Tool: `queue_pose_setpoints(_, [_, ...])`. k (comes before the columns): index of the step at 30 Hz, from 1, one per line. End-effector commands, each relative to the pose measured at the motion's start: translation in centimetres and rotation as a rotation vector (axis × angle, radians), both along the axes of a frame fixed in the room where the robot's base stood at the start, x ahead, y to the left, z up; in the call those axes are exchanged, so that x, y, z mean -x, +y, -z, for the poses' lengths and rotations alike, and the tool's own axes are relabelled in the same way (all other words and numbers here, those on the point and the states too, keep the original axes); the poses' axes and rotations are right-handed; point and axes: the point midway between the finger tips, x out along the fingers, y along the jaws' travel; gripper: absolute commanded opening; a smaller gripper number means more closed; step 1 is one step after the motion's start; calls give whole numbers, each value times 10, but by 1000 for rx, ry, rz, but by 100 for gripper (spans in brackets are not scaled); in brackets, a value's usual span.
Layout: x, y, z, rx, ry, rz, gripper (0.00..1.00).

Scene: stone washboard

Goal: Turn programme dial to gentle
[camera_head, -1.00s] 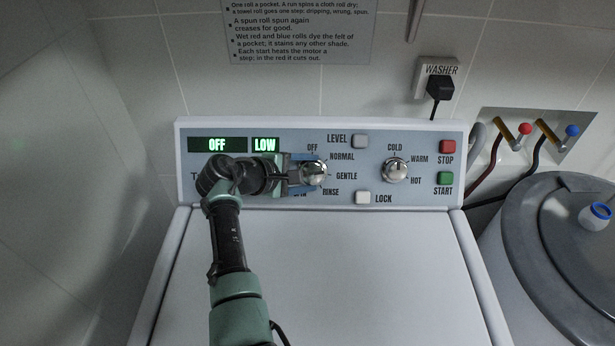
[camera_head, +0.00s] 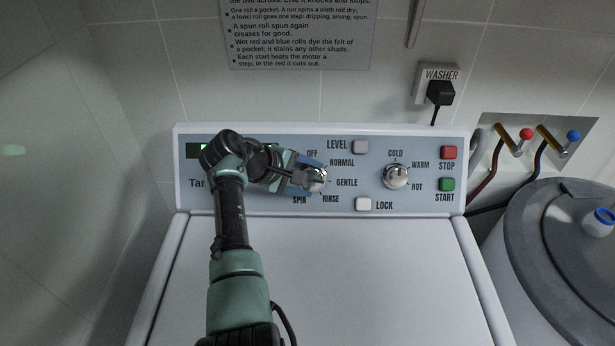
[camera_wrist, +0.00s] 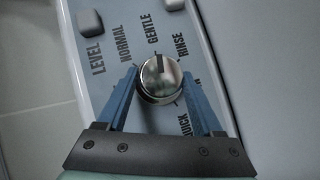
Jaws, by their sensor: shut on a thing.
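The programme dial (camera_head: 318,180) is a shiny round metal knob on the washer's blue-grey control panel. Labels OFF, NORMAL, GENTLE, RINSE and SPIN stand around it. My gripper (camera_head: 313,177) reaches it from the left, its blue fingers shut on the knob. In the wrist view the fingers (camera_wrist: 160,78) sit on either side of the dial (camera_wrist: 160,85). A dark mark on its face points roughly at the GENTLE label (camera_wrist: 152,35). My fingers cover part of the labels on the near side.
A second metal dial (camera_head: 396,176), marked COLD, WARM and HOT, is to the right. LEVEL (camera_head: 361,146) and LOCK (camera_head: 363,204) buttons are close by. Red STOP (camera_head: 449,153) and green START (camera_head: 447,184) buttons are farther right. My arm hides most of the display (camera_head: 196,148).

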Motion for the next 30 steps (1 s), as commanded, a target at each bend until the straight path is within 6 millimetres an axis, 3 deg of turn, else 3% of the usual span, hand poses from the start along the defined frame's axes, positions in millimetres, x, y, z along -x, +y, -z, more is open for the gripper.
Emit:
queue_pose_setpoints(2, [1,-1,2,1,4,1,12])
queue_pose_setpoints(3, [1,-1,2,1,4,1,70])
queue_pose_setpoints(8, [1,-1,1,1,4,1,98])
queue_pose_setpoints(20, [2,3,-4,2,-1,0,98])
queue_pose_setpoints(30, [28,34,-41,1,-3,-2,98])
